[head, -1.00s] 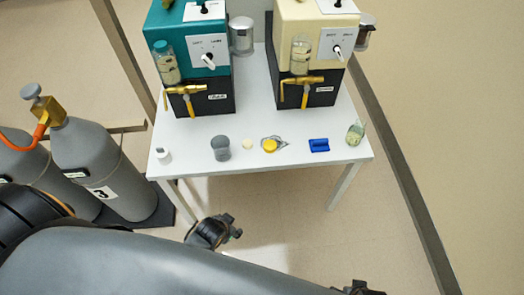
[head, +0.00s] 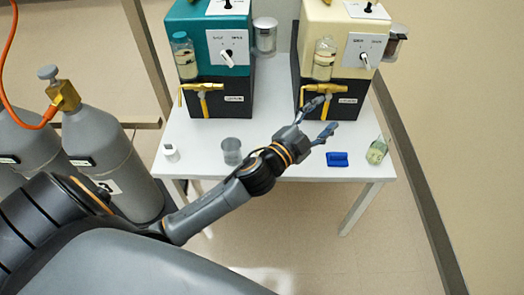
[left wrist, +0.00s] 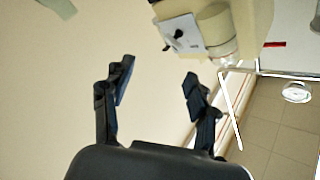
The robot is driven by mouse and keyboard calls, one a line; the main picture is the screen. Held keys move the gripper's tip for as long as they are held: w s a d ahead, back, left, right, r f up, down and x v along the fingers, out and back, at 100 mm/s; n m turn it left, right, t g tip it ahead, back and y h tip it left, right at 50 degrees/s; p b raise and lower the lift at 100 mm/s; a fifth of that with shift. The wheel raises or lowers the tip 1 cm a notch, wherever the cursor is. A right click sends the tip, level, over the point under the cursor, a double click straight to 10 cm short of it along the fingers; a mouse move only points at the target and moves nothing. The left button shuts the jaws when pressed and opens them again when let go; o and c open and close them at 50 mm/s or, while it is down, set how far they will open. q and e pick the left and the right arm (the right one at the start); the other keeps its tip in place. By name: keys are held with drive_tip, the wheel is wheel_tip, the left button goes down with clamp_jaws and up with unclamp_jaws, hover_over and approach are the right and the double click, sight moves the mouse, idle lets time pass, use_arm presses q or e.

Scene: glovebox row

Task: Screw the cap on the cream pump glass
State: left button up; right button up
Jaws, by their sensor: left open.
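The cream pump (head: 312,30) stands at the back right of the white table, on a black base with a brass tap (head: 318,88). Its glass (head: 324,60) is a clear jar on the pump's front with no cap visible on it. My left gripper (head: 323,116) is open and empty, over the table in front of the tap. Its spread fingers also show in the left wrist view (left wrist: 158,84), with the cream pump (left wrist: 168,11) beyond them. My right gripper is out of view.
The teal pump (head: 187,34) stands at left with a capped jar (head: 184,62). Along the table front are a small white item (head: 170,153), a grey cup (head: 231,152), a blue block (head: 337,159) and a tilted glass jar (head: 377,150). Grey gas cylinders (head: 112,150) stand left of the table.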

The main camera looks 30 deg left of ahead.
use_arm(q)
drive_tip(key=s+d+r+m+g+h, duration=0.25)
drive_tip(key=d+m+g+h, duration=0.35)
drive_tip(key=m, duration=0.5)
drive_tip(key=s+d+r+m+g+h, duration=0.1)
drive_tip(key=d+r+m+g+h, duration=0.2)
drive_tip(key=d+m+g+h, duration=0.6)
drive_tip(key=a+f+m+g+y+b, duration=0.25)
drive_tip(key=a+f+m+y, duration=0.55)
drive_tip(key=a+f+y, duration=0.45)
drive_tip(key=a+r+n+g+y, duration=0.1)
drive_tip(key=a+y, duration=0.6)
drive_tip(key=a, duration=1.1)
drive_tip(key=shift+w+r+n+p, duration=0.35)
drive_tip(key=shift+r+n, duration=0.15)
drive_tip(key=shift+r, duration=0.4)
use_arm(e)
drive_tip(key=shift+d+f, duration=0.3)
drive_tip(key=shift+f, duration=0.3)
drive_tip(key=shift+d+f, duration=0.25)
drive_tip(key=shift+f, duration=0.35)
